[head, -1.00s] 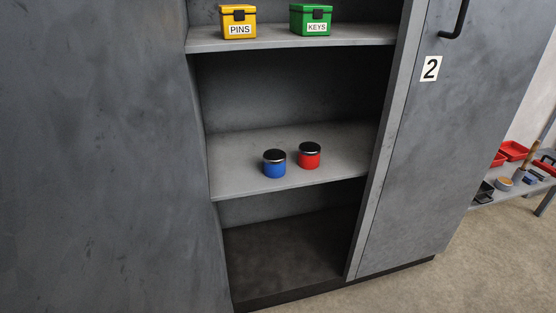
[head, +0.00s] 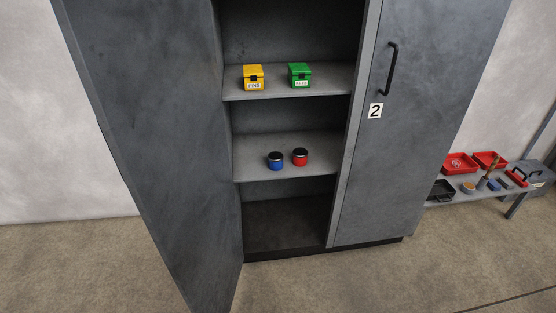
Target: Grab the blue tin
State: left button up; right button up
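The blue tin (head: 276,163) has a dark lid and stands upright on the middle shelf (head: 255,175) of the open grey cabinet. A red tin (head: 300,159) with a dark lid stands close to its right. Neither of my grippers shows in the head view.
The cabinet's left door (head: 150,120) stands open toward me. The right door (head: 400,150), marked 2, is shut. A yellow box (head: 253,72) and a green box (head: 299,70) sit on the shelf above. A low bench (head: 470,197) with trays stands at the right. The floor (head: 330,285) in front is clear.

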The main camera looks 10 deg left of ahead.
aim_at(276, 158)
jog(key=i+l+u, duration=0.1)
jog(key=i+l, duration=0.25)
jog(key=l, duration=0.3)
jog(key=i+l+u, duration=0.15)
jog(key=l, duration=0.2)
jog(key=i+l+u, duration=0.1)
jog(key=i+l, duration=0.3)
jog(key=l, duration=0.3)
jog(key=u, duration=0.05)
